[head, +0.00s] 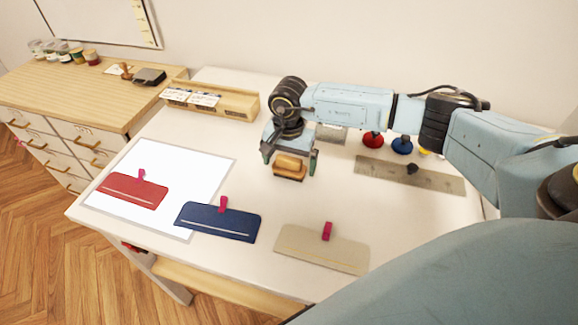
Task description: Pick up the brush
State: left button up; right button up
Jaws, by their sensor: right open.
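The brush (289,167) is a small block with an orange-brown wooden top and a darker underside, near the middle of the white table. My right gripper (289,160) points down over it. Its two fingers are apart, one on each side of the brush. I cannot tell whether the fingers touch it. The brush appears to be at table level. My left gripper is not in view.
Red (132,189), navy (217,221) and beige (322,249) pouches with pink clips lie along the front. A wooden rack (235,103) stands behind left. Red (373,140) and blue (402,145) round items and a metal ruler (410,175) lie right.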

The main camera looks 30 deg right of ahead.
jog(key=shift+f, duration=0.25)
jog(key=c, duration=0.9)
jog(key=shift+r, duration=0.1)
